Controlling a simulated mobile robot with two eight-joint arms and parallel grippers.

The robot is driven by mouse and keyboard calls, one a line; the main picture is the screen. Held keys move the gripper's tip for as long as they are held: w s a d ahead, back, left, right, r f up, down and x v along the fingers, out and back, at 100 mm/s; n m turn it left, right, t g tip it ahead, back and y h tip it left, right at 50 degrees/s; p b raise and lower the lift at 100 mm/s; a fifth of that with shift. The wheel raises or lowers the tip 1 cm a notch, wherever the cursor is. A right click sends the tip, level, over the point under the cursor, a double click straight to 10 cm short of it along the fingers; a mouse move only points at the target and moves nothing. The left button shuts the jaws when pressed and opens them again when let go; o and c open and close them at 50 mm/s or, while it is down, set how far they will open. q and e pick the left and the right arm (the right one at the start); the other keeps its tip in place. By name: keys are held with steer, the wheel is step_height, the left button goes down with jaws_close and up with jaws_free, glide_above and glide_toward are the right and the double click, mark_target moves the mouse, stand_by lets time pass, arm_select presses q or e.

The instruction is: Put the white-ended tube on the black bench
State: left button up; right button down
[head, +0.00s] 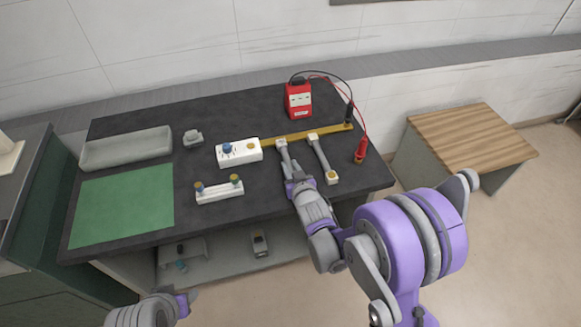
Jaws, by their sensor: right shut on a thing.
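My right gripper (292,172) is over the right part of the black bench (225,115), shut on a grey tube (287,156) with a pale end that points away from me. Its near end is hidden by the gripper. I cannot tell whether this tube touches the bench top. A second grey tube (320,155) with pale, yellowish ends lies just to the right. At this size I cannot tell surely which tube is the white-ended one. My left gripper (185,303) shows only partly at the bottom left, away from the bench; its fingers are unclear.
On the bench are a green mat (122,203), a grey tray (126,150), a white block with a blue knob (239,152), a white holder with knobs (219,190), a brass-coloured bar (300,136) and a red meter (299,99) with leads. A wooden-topped stool (473,137) stands right.

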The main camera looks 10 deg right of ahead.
steer(key=shift+f, duration=0.2)
steer(key=c, duration=0.7)
jaws_free()
